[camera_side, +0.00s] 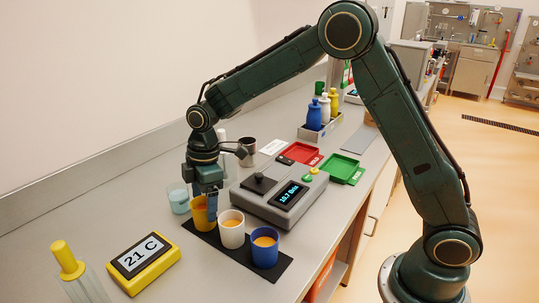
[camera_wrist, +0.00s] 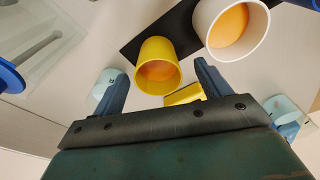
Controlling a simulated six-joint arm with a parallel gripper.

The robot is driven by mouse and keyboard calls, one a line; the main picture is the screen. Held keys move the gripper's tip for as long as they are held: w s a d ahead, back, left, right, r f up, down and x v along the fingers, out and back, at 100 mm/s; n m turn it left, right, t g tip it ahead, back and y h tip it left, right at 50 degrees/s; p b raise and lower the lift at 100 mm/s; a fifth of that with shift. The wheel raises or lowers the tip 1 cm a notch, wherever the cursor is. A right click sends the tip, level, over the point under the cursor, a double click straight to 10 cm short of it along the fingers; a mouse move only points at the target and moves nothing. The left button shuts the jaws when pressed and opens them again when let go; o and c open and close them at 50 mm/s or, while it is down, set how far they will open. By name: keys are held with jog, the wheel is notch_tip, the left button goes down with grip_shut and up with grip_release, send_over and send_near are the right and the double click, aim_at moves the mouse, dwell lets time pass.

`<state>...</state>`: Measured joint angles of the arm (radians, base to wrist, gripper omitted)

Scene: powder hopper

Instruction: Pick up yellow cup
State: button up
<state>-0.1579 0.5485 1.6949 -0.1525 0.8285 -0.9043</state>
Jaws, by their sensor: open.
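The yellow cup (camera_side: 199,222) stands upright at the left end of the row on a black mat (camera_side: 278,271). It also shows in the wrist view (camera_wrist: 153,52), with orange contents inside. My gripper (camera_side: 207,207) is open and points down at the yellow cup. In the side view a finger overlaps the cup's right side. In the wrist view my fingertips (camera_wrist: 160,70) are apart, one to each side of the yellow cup's rim. I cannot tell whether either finger touches it.
The white cup (camera_side: 231,232) and blue cup (camera_side: 265,250) stand right of the yellow cup. A clear beaker (camera_side: 178,198) is close left. A yellow display reading 21 C (camera_side: 142,262) lies in front.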

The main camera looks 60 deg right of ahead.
aim_at(203, 215)
jog(key=shift+w+a+f, duration=0.15)
jog(key=shift+f, duration=1.1)
jog(key=shift+w+a+f, duration=0.1)
jog(key=shift+f, duration=1.1)
jog(key=c, duration=1.1)
jog(key=shift+r, duration=0.35)
notch_tip(203, 215, up, 19)
jog(key=shift+r, duration=0.2)
dwell(0.6)
